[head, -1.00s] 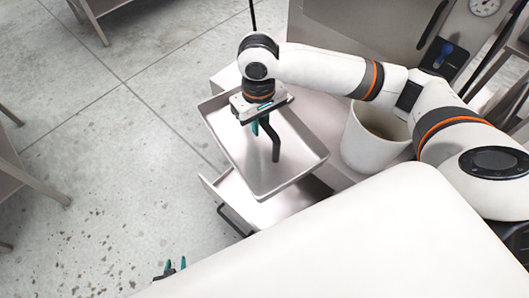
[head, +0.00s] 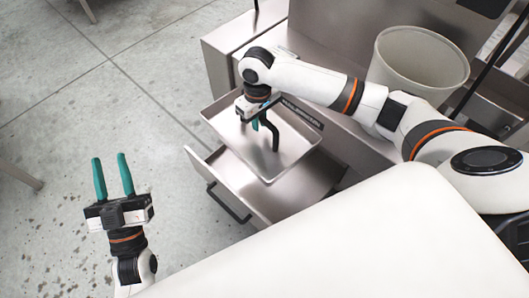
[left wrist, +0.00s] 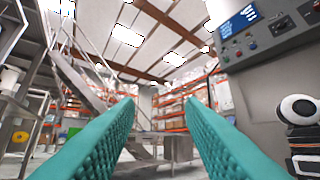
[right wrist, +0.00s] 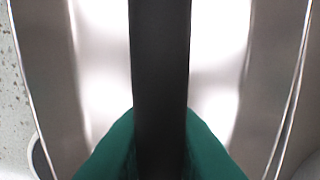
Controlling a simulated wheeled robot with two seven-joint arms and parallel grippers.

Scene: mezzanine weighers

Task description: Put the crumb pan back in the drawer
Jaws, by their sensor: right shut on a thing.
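The crumb pan (head: 292,150) is a shallow square metal tray with a black upright handle (head: 275,142). My right gripper (head: 264,122) is shut on this handle, which also shows between its teal fingers in the right wrist view (right wrist: 160,70). The pan hangs over the pulled-out metal drawer (head: 228,192) and covers its rear part. The head view does not show clearly how much gap lies between them. My left gripper (head: 112,160) is open and empty, fingers up, left of the drawer; its fingers also show apart in the left wrist view (left wrist: 160,125).
The drawer's black bar handle (head: 228,203) sticks out at its front. A grey bin (head: 418,62) stands on the metal machine behind my right arm. The concrete floor (head: 120,100) left of the drawer is clear.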

